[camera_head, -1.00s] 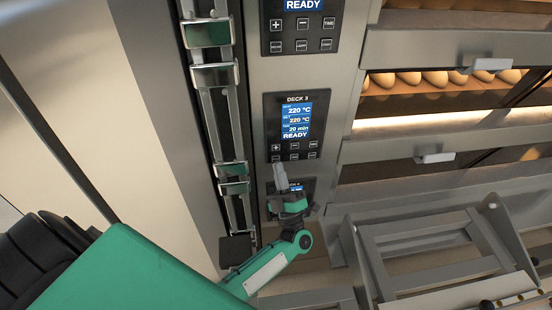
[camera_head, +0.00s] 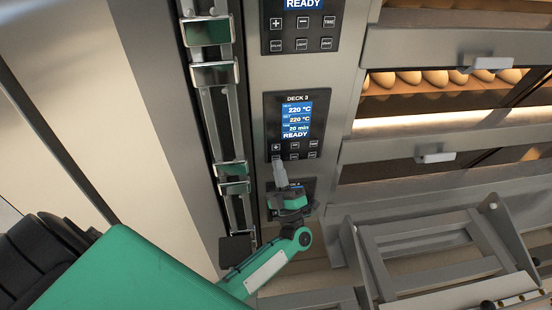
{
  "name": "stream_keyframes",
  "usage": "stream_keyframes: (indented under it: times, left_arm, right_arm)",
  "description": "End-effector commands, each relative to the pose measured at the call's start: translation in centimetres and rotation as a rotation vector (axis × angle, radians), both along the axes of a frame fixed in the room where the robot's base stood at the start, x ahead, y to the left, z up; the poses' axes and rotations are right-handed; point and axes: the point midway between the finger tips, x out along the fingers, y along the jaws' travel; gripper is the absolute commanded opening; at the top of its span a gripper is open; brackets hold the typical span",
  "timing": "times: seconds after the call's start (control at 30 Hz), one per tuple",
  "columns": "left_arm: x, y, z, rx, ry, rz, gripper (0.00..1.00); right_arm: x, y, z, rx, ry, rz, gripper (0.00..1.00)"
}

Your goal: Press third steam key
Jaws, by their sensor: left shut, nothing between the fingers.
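The Deck 3 control panel (camera_head: 297,125) is in the middle of the head view, with a lit blue screen (camera_head: 297,118) showing 220 °C, 220 °C, 20 min and READY. Two rows of small keys sit below the screen. My left gripper (camera_head: 280,168) is shut and empty. I cannot tell whether the tip touches the panel. Another panel below is mostly hidden behind the gripper. My right gripper is not in view.
An upper panel (camera_head: 302,28), also showing READY, is above. Oven decks with bread and door handles (camera_head: 436,157) are on the right. A metal rack frame (camera_head: 425,250) stands at the lower right. A vertical metal rail (camera_head: 212,110) runs left of the panels.

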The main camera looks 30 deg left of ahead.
Motion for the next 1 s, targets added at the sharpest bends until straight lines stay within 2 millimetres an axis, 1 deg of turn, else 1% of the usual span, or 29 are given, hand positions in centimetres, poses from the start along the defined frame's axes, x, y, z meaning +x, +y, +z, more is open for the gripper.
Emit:
stream_keyframes:
  times: [0.5, 1.0]
  left_arm:
    - [0.39, 0.31, -0.04, 0.000, 0.000, 0.000, 0.00]
    - [0.60, 0.46, 0.00, 0.000, 0.000, 0.000, 0.00]
  right_arm:
    - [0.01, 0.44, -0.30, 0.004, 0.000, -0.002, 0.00]
    - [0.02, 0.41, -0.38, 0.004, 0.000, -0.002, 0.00]
